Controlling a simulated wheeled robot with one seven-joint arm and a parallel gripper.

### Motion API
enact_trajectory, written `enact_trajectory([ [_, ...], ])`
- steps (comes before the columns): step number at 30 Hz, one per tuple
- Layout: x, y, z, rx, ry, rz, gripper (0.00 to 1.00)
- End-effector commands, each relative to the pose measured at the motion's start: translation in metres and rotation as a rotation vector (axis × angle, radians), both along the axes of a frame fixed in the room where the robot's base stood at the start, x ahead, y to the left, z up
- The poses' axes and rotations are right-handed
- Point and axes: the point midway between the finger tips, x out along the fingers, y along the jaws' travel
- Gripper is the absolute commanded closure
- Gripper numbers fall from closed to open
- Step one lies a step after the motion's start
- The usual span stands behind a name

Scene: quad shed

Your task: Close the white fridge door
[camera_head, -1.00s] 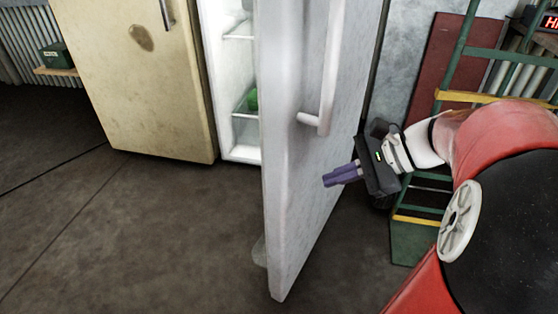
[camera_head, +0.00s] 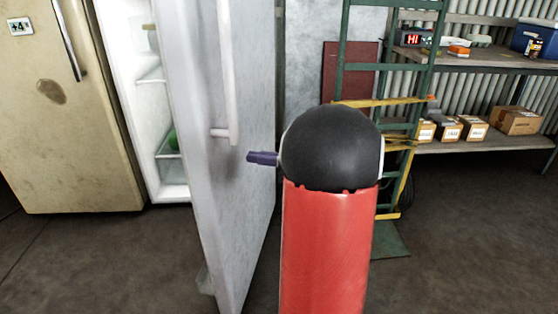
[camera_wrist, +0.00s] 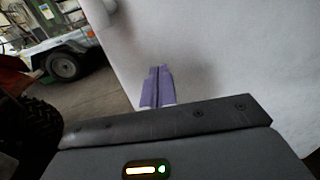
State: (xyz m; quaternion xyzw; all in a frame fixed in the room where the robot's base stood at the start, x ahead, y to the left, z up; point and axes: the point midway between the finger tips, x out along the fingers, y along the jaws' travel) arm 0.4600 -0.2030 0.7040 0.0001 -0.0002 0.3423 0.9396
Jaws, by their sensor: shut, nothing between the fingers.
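The white fridge door (camera_head: 235,185) stands wide open, swung out toward me, with its long vertical handle (camera_head: 229,75) on the face to the right. The white fridge interior (camera_head: 155,110) shows left of the door, with shelves and a green item inside. My gripper (camera_head: 262,158) is on the handle side of the door, just below and right of the handle's lower end. In the wrist view the purple fingers (camera_wrist: 158,85) are shut and empty, in front of the white door surface (camera_wrist: 230,60). I cannot tell whether the fingertips touch it.
A cream fridge (camera_head: 60,120) stands to the left. A green ladder-like frame (camera_head: 385,100) stands behind my arm, with shelves (camera_head: 480,145) holding boxes at the right. The wrist view shows a trailer (camera_wrist: 65,55) at left. Floor at lower right is clear.

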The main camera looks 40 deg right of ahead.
Motion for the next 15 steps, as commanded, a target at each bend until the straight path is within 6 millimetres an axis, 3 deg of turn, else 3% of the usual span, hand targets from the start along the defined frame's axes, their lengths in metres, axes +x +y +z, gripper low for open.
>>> enact_trajectory([
  [6, 0.029, 0.026, 0.0, 0.001, 0.001, 0.003, 1.0],
  [15, 0.042, 0.036, 0.0, 0.001, 0.001, -0.001, 1.0],
])
